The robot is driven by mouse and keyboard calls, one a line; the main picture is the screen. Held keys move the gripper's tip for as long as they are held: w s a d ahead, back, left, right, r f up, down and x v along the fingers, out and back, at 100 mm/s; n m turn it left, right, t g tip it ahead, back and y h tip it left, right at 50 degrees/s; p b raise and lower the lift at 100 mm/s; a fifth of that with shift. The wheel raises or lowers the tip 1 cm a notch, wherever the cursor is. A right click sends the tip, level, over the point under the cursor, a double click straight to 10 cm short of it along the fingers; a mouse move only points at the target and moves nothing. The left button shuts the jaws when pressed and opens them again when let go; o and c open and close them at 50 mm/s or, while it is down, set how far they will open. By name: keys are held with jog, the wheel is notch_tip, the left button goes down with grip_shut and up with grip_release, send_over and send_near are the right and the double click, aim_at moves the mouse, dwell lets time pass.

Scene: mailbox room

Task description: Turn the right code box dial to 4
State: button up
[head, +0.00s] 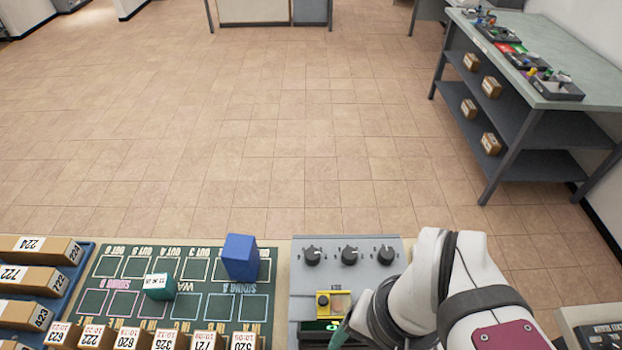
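A grey code box (300,285) stands at the front edge of the bench with three dark dials in a row. The right dial (386,255) is at the picture's right end of the row, beside the middle dial (349,255) and the left dial (312,256). Its setting is too small to read. My white arm comes in from the lower right and covers the box's lower right part. Only a slim grey-green tip, perhaps part of my gripper (341,332), shows near the bottom edge, apart from the dials. The rest of my gripper is hidden.
Left is a green board (185,262) with a blue block (240,257), a teal block (159,286) and several labelled boxes. The space above the dials looks clear.

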jog(key=w+r+m+y, duration=0.1)
jog(key=w+r+m, duration=0.2)
jog(key=w+m, duration=0.55)
jog(key=m+y, duration=0.2)
jog(key=m, duration=0.2)
send_near(313, 253)
jog(key=x, duration=0.8)
jog(key=shift+a+f, duration=0.15)
jog(key=shift+f, duration=0.2)
grip_shut()
